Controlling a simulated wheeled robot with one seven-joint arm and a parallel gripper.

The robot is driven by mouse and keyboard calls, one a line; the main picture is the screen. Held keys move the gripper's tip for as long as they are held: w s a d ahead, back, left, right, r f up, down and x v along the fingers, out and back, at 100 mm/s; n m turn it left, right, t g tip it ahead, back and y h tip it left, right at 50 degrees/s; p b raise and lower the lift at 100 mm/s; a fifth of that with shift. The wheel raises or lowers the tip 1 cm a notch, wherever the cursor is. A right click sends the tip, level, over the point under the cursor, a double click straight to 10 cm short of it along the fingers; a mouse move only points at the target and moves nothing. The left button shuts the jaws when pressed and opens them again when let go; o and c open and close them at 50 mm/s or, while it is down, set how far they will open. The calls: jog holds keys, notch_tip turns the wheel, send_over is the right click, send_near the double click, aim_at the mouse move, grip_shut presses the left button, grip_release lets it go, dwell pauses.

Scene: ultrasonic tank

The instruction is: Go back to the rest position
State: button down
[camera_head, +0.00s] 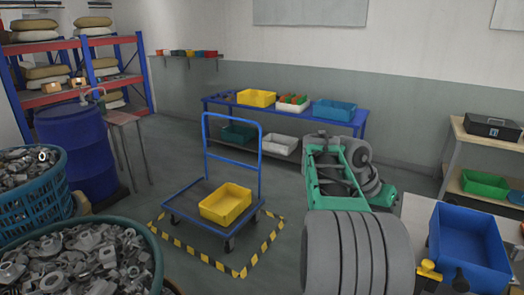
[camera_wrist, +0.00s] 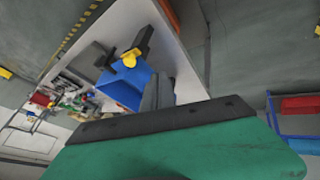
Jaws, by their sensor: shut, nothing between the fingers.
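My gripper (camera_wrist: 158,88) shows in the wrist view as two dark fingers close together beyond a green body. It is shut and empty, and nothing touches its fingers. In the head view my folded grey and green arm stands at the right of centre, and I cannot make out the fingers there. In the wrist view the fingers appear in front of a pale bench top, beside a blue bin (camera_wrist: 118,91). The same blue bin (camera_head: 468,240) is at the right of the head view.
A yellow and black fitting (camera_head: 428,270) is beside the blue bin. A blue trolley (camera_head: 185,204) carries a yellow bin (camera_head: 226,205) inside striped floor marking. Baskets of metal parts (camera_head: 148,250) fill the lower left. A blue table (camera_head: 345,124) stands at the back wall. Some floor between is clear.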

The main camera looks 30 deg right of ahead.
jog(key=w+a+f+n+y, duration=0.25)
jog(key=a+f, duration=0.25)
jog(key=f, duration=0.5)
jog(key=a+f+n+t+y, duration=0.15)
jog(key=a+f+n, duration=0.25)
jog(key=a, duration=0.7)
jog(key=a+r+n+t+y, duration=0.1)
jog(key=a+r+n+t, duration=0.1)
jog(key=a, duration=1.1)
jog(key=a+r+n+t+y, duration=0.1)
jog(key=a+r+n+t, duration=0.2)
jog(key=a+n, duration=0.4)
jog(key=a, duration=0.6)
jog(key=shift+w+r, duration=0.35)
jog(key=shift+r, duration=0.05)
